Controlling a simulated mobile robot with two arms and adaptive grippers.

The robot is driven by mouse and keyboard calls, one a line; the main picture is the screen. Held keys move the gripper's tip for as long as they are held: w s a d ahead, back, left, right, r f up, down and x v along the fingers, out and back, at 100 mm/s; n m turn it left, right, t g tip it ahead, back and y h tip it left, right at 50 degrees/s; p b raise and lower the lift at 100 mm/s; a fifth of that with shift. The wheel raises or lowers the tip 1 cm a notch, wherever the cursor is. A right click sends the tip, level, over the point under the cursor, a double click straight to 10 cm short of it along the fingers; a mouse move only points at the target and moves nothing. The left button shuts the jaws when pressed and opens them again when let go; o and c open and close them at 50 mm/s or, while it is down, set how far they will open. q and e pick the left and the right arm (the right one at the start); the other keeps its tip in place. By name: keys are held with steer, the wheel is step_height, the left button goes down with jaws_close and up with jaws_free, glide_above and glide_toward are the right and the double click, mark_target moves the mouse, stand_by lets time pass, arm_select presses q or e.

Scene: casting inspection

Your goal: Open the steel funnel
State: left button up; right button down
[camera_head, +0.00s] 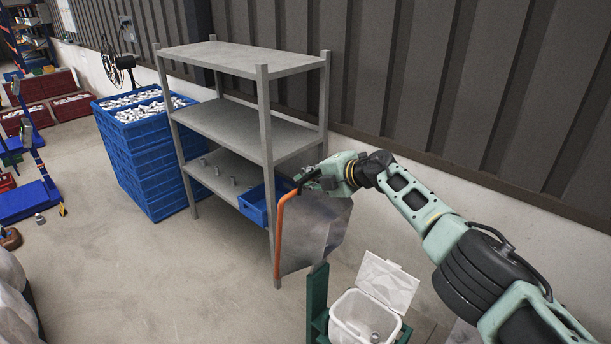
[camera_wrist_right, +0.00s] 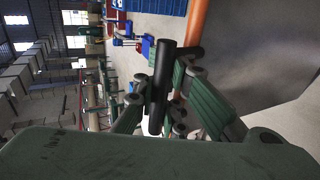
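The steel funnel (camera_head: 318,236) is a grey sheet-metal chute beside the shelf's front right post. It also shows at the right of the wrist view (camera_wrist_right: 262,45). An orange lever (camera_head: 278,235) runs down its left side and bends at the top toward my right gripper. In the wrist view the lever (camera_wrist_right: 198,25) passes beside a black handle (camera_wrist_right: 161,85). My right gripper (camera_wrist_right: 160,92) has its green fingers on both sides of this handle and appears closed on it. In the head view the right gripper (camera_head: 306,182) hides the lever's top end. My left gripper is out of view.
A grey shelf (camera_head: 225,120) with a blue bin (camera_head: 257,215) stands directly left of the funnel. A white lidded bin (camera_head: 345,320) on a green frame (camera_head: 317,300) stands below. Stacked blue crates (camera_head: 150,165) hold metal parts.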

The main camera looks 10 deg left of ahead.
steer(key=shift+w+r, duration=0.1)
steer(key=shift+r, duration=0.45)
steer(key=c, duration=1.8)
jaws_free()
steer(key=shift+s+d, duration=0.2)
steer(key=shift+s, duration=0.05)
steer(key=shift+c, duration=0.2)
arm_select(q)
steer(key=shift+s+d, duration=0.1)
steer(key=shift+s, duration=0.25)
arm_select(e)
steer(key=shift+o, duration=0.4)
steer(key=shift+f, duration=0.1)
steer(key=shift+s+d+r, duration=0.2)
steer(key=shift+d+r, duration=0.1)
steer(key=shift+d, duration=0.25)
steer(key=shift+s+d+r, duration=0.1)
steer(key=shift+s+d, duration=0.35)
steer(key=shift+s, duration=0.05)
steer(key=v, duration=0.9)
steer(key=shift+d+r, duration=0.15)
steer(key=shift+r, duration=0.05)
steer(key=shift+s, duration=0.1)
